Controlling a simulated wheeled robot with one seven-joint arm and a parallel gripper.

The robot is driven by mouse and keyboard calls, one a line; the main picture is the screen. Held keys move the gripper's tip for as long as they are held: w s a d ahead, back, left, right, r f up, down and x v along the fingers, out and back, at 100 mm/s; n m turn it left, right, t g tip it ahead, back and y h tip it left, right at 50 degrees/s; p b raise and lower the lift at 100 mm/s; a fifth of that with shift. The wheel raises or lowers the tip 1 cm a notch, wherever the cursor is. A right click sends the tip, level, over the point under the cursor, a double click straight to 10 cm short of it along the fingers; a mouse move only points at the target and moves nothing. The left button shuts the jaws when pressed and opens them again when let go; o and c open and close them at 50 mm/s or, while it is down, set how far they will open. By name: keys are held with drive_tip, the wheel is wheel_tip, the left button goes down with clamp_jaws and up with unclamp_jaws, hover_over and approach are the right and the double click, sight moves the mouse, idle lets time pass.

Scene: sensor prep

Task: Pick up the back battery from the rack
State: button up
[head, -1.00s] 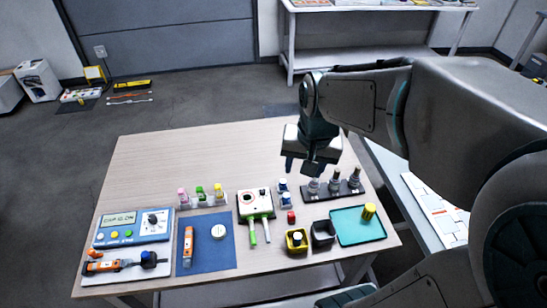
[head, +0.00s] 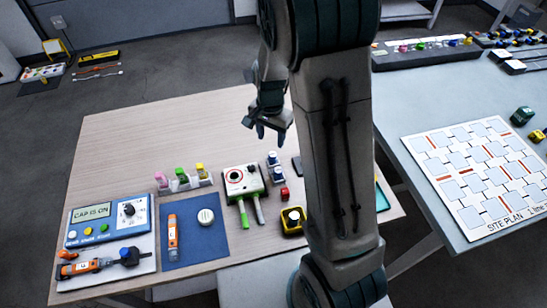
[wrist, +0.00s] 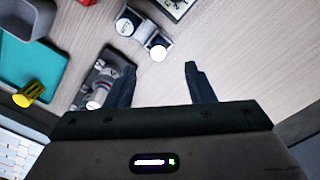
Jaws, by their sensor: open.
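A small pale rack (head: 278,179) near the right of the table holds two white batteries with blue parts. The back battery (head: 272,156) stands upright behind the front battery (head: 277,172). In the wrist view the back battery (wrist: 157,46) is the lower of the two round tops, and the front battery (wrist: 128,24) is above and left. My gripper (head: 268,132) is open and empty, above the table and behind the rack. In the wrist view its fingertips (wrist: 158,70) are spread, with the back battery beyond the gap between them, not gripped.
A dark rack with grey-topped pegs (wrist: 98,82) lies close beside the left finger in the wrist view. A teal tray (wrist: 30,50) with a yellow cylinder (wrist: 28,94) is farther left. A white tester (head: 243,180) stands left of the batteries. The back-left tabletop is clear.

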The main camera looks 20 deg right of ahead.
sight(273, 154)
drive_tip(key=shift+w+d+f, duration=0.1)
drive_tip(key=shift+d+f, duration=0.1)
drive_tip(key=shift+f, duration=1.9)
drive_tip(key=shift+d+f, duration=0.15)
drive_tip(key=shift+f, duration=1.9)
clamp_jaws()
